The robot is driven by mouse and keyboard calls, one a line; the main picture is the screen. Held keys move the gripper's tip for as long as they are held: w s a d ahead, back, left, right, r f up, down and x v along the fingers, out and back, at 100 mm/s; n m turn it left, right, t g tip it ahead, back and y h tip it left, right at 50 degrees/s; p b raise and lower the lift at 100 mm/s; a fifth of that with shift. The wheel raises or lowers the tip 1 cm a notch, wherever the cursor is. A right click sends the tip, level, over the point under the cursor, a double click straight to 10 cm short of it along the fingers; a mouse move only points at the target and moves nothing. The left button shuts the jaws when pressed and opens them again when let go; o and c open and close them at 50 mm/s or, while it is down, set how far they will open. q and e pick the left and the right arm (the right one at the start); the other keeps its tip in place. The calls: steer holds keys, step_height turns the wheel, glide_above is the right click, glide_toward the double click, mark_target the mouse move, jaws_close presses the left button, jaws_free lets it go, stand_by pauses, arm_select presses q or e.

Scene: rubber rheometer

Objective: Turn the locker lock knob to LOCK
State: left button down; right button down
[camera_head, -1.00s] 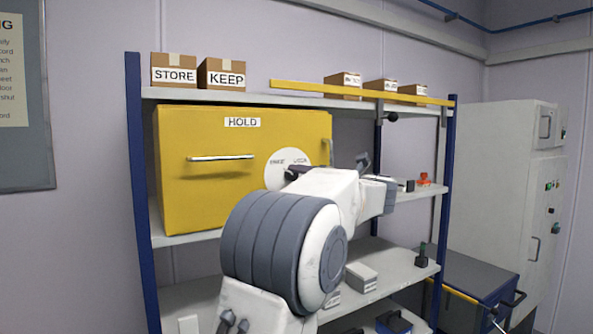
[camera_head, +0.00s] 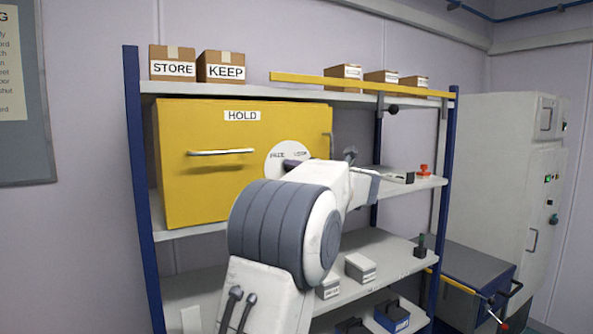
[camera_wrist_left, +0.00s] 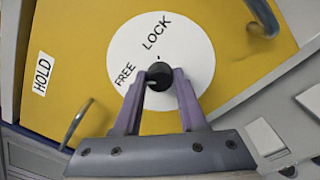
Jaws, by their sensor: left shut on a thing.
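The yellow locker (camera_head: 190,125) with a HOLD label stands on the shelf rack. Its white dial disc (camera_head: 272,160) is partly hidden behind my left arm. In the left wrist view, the disc (camera_wrist_left: 202,60) carries the words FREE and LOCK, and a black round knob (camera_wrist_left: 160,70) sits at its middle. My left gripper (camera_wrist_left: 160,80) is shut on the knob, with a purple finger on each side. In the head view only a bit of its fingers (camera_head: 293,164) shows. A small dark mark lies on the disc just above the knob. The knob's exact setting cannot be told. My right gripper is out of view.
The locker has a bar handle (camera_head: 222,152) on its front. A rack (camera_head: 134,200) with blue posts surrounds it. A red-topped item (camera_head: 424,171) stands on the shelf to the right. Boxes marked STORE (camera_head: 172,66) and KEEP (camera_head: 222,68) sit on top.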

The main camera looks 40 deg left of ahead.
arm_select(q)
steer(key=shift+m, duration=0.3)
steer(key=m+p, duration=0.3)
steer(key=m, duration=0.6)
steer(key=m+t+p, duration=0.1)
steer(key=m+p, duration=0.3)
steer(key=m, duration=0.5)
steer(key=shift+s+f, duration=0.1)
steer(key=shift+f, duration=0.1)
stand_by(0.4)
steer(key=shift+c, duration=2.3)
jaws_free()
